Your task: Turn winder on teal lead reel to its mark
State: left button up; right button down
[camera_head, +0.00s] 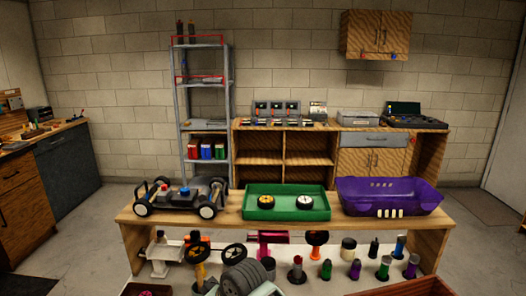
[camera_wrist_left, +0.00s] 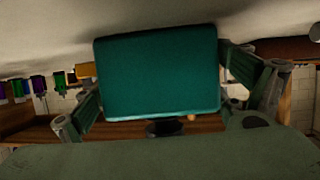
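In the left wrist view, which is upside down, a teal box-shaped body (camera_wrist_left: 157,72), taken as the teal lead reel, fills the middle. A dark round piece (camera_wrist_left: 165,128) and a small orange-tan knob (camera_wrist_left: 191,118) show at its lower edge; I cannot tell which is the winder, and no mark is visible. My left gripper (camera_wrist_left: 160,85) has one finger at each side of the teal body, spread wide. Whether both fingers touch it is unclear. My right gripper is in neither view. In the head view I cannot make out the reel clearly.
In the head view, a wooden bench holds a car chassis (camera_head: 180,196), a green tray (camera_head: 286,217) with two wheels, and a purple car body shell (camera_head: 388,196).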

pick_arm(q)
jog(key=shift+o, duration=0.3)
jog(key=v, duration=1.2)
